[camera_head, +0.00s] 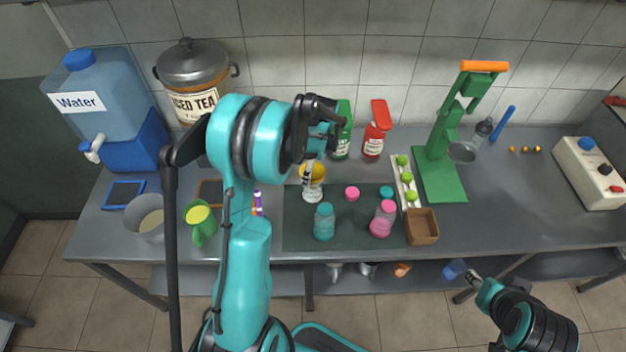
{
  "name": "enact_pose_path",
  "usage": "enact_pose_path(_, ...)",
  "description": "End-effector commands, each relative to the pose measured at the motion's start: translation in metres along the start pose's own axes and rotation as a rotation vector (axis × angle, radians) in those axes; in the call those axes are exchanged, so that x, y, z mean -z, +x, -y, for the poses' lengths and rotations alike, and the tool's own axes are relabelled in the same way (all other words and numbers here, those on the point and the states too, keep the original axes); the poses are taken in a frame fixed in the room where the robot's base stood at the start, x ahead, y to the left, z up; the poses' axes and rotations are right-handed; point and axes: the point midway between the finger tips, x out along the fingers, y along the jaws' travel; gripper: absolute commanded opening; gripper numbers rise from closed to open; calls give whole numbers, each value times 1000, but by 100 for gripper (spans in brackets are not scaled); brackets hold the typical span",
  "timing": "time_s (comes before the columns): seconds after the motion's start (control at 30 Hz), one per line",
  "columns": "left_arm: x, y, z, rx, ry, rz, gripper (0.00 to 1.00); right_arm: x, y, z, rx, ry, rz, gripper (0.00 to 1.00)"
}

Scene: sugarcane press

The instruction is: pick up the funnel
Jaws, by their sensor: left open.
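A yellow funnel-like piece (318,168) sits at the top of a clear, pale jar (312,194) at the back left of the dark mat. My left gripper (308,172) reaches down from above right over the yellow piece. Its fingers overlap the piece in the view and hide part of it. They are open; I cannot tell whether they touch it. My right gripper (471,277) is low at the front right, in front of the table edge and away from the funnel. Its fingers are too small to read.
On the dark mat (290,232) stand a teal bottle (324,222) and a pink bottle (383,219).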

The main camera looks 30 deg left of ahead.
Motion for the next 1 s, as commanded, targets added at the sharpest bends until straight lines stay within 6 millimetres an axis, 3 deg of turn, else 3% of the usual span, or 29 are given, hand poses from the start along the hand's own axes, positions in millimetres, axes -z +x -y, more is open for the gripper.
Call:
enact_pose_path(0.1,1,17,0,0,0,0,92,-3,4,0,0,0,0,40)
enact_pose_path(0.33,0,18,0,0,0,0,92,-3,4,0,0,0,0,40)
enact_pose_path(0.5,0,18,0,1,0,0,48,-3,4,0,0,0,0,40)
enact_pose_path(0.53,0,18,0,1,0,0,44,-3,4,0,0,0,0,40)
enact_pose_path(0.87,0,16,0,1,0,0,44,-2,3,0,0,0,0,40)
enact_pose_path(1.0,-2,-2,0,1,0,0,44,1,-1,0,0,0,0,40)
